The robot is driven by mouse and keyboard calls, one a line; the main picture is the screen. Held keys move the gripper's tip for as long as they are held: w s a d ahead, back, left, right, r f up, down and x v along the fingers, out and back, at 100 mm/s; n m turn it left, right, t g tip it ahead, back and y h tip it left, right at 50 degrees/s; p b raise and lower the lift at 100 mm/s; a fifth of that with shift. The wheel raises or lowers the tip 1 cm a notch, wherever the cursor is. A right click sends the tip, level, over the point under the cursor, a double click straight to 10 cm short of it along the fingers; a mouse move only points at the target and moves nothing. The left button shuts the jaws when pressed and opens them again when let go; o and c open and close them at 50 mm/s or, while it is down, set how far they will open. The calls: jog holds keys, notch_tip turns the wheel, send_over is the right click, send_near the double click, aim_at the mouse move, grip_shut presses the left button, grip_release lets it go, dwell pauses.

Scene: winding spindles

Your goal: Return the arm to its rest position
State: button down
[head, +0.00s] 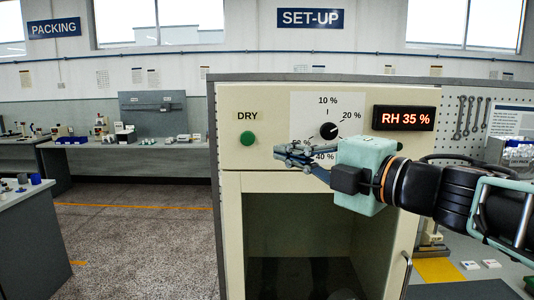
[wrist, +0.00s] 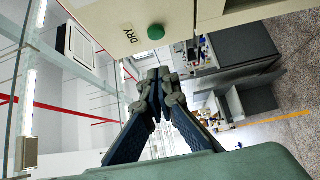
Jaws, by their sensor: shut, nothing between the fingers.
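My gripper (head: 281,150) is shut and empty in the head view. It points left in front of the upper panel of a cream dry cabinet (head: 231,205). My arm (head: 430,190) reaches in from the right edge. The gripper lies below the black dial (head: 328,130) and right of the green DRY button (head: 248,139), hiding some of the dial's percent marks. In the wrist view the two fingers meet at their tips (wrist: 158,75), with nothing between them. The green button (wrist: 156,32) shows above them there. I cannot tell how far the fingers are from the panel.
The display (head: 403,118) reads RH 35 %. The cabinet's lower chamber (head: 300,225) looks open and dark. Wrenches hang on a pegboard (head: 450,110) at the right, above a bench with small parts. Floor at the left (head: 140,235) is clear between grey benches.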

jog(key=w+d+m+t+h+p, duration=0.1)
jog(key=w+d+m+t+h, duration=0.25)
jog(key=d+m+h, duration=0.8)
jog(key=s+d+f+m+g+h, duration=0.2)
jog(key=s+d+f+m, duration=0.15)
jog(key=f+m, duration=0.3)
jog(key=s+a+f+m+g+y+p, duration=0.1)
jog(key=s+a+f+m+g, duration=0.2)
jog(key=s+f, duration=0.5)
jog(key=s+a+f+m+g+y+p, duration=0.1)
jog(key=s+a+f+m+g, duration=0.2)
jog(key=s+f+m+g, duration=0.2)
jog(key=s+f+g, duration=0.1)
jog(key=s+f, duration=0.2)
jog(key=f, duration=0.1)
jog(key=shift+s+a+f, duration=0.2)
jog(key=shift+s+f, duration=0.1)
jog(key=shift+s, duration=0.05)
